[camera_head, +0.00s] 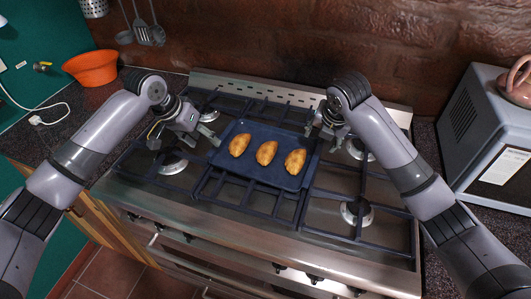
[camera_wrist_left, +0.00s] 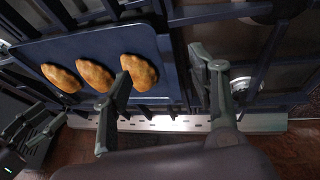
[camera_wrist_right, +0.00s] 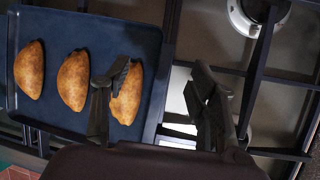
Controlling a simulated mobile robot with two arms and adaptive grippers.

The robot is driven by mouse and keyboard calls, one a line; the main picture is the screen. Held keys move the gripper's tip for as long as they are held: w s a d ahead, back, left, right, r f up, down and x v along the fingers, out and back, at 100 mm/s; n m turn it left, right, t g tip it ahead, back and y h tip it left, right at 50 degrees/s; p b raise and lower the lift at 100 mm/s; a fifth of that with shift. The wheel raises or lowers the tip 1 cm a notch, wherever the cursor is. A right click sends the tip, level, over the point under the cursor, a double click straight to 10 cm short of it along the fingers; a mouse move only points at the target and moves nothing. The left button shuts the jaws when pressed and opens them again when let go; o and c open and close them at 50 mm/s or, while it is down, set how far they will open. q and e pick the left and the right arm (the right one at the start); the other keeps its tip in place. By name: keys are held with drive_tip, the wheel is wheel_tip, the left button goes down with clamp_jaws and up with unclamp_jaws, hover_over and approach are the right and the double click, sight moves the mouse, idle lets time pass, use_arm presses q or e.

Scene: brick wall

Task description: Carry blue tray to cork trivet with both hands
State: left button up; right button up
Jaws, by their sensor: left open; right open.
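The blue tray (camera_head: 262,178) lies flat on the stove grates and holds three golden pastries (camera_head: 267,152). My left gripper (camera_head: 211,128) is open at the tray's left end. In the left wrist view the tray's edge (camera_wrist_left: 176,75) passes between its fingers (camera_wrist_left: 165,95). My right gripper (camera_head: 321,140) is open at the tray's right end. In the right wrist view the tray's edge (camera_wrist_right: 158,85) lies between its fingers (camera_wrist_right: 155,95), one finger over the tray. I cannot make out a cork trivet in any view.
The steel stove (camera_head: 165,215) has black grates and burners around the tray. An orange bowl (camera_head: 91,68) stands on the counter at the back left. A toaster oven (camera_head: 480,130) stands at the right with a pot (camera_head: 517,85) on top. A brick wall rises behind.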

sight(216, 150)
use_arm(q)
drive_tip(key=x, duration=0.6)
drive_tip(key=shift+d+f, duration=0.1)
drive_tip(key=shift+f, duration=0.1)
use_arm(e)
drive_tip(key=x, duration=0.6)
drive_tip(key=shift+w+f, duration=0.15)
drive_tip(key=shift+f, duration=0.1)
use_arm(q)
drive_tip(key=shift+c, duration=0.4)
use_arm(e)
drive_tip(key=shift+c, duration=0.4)
